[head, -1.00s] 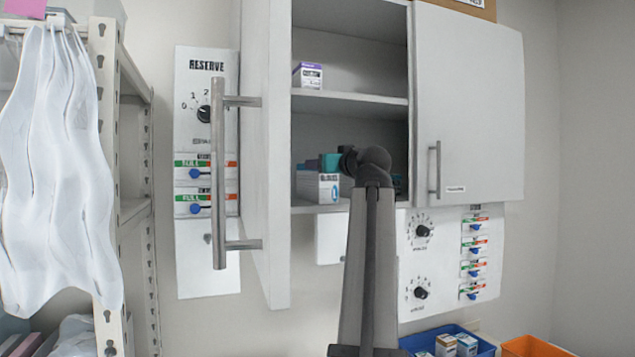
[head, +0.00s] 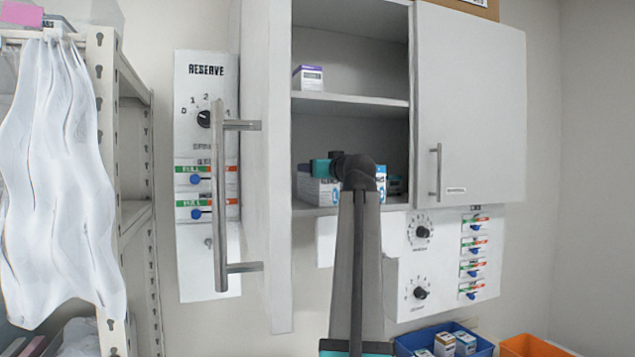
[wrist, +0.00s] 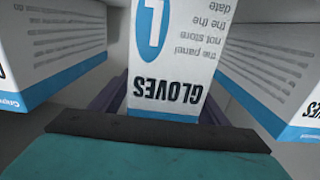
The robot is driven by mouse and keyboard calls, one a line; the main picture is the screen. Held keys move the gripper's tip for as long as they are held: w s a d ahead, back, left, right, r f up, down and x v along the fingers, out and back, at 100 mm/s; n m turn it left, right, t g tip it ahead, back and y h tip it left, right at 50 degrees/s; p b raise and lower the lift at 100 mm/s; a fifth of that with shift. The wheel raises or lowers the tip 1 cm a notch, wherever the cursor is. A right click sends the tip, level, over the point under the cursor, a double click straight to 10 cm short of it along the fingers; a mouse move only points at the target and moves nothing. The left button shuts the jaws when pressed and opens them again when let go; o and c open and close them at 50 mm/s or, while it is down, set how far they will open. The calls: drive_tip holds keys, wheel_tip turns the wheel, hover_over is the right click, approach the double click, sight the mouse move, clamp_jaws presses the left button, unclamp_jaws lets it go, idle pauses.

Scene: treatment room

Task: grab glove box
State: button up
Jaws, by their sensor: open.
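A white and blue glove box marked "GLOVES" and "L" (wrist: 170,60) fills the middle of the wrist view, its lettering upside down. My gripper (wrist: 155,118) is open; its dark pads lie just below and beside the near end of this box. I cannot tell whether they touch it. Similar white and blue boxes stand at the left (wrist: 50,55) and right (wrist: 275,60) of it. In the head view my gripper is at the lower shelf of the open cabinet, mostly hidden behind my arm. White and blue boxes (head: 316,191) show beside it on that shelf.
The cabinet's left door stands open with a long handle (head: 219,200). The right door (head: 480,110) is shut. A purple and white box (head: 307,77) sits on the upper shelf (head: 350,101). Blue (head: 405,344) and orange (head: 530,345) bins stand below.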

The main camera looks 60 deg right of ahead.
idle(0.5)
drive_tip(key=c, duration=1.4)
drive_tip(key=shift+r, duration=0.15)
drive_tip(key=shift+r+b, duration=1.1)
drive_tip(key=shift+r, duration=0.6)
drive_tip(key=v, duration=0.2)
drive_tip(key=a+b+v, duration=0.1)
drive_tip(key=v, duration=0.2)
drive_tip(key=w+v, duration=0.1)
drive_tip(key=v, duration=0.1)
drive_tip(key=shift+s+a+r+b, duration=0.25)
drive_tip(key=shift+s+a+b, duration=0.05)
drive_tip(key=shift+a, duration=0.15)
drive_tip(key=w+a+p+v, duration=0.1)
drive_tip(key=p+v, duration=0.6)
drive_tip(key=p, duration=0.2)
drive_tip(key=shift+s+a+r, duration=0.25)
drive_tip(key=shift+a+r, duration=0.1)
drive_tip(key=shift+r, duration=0.1)
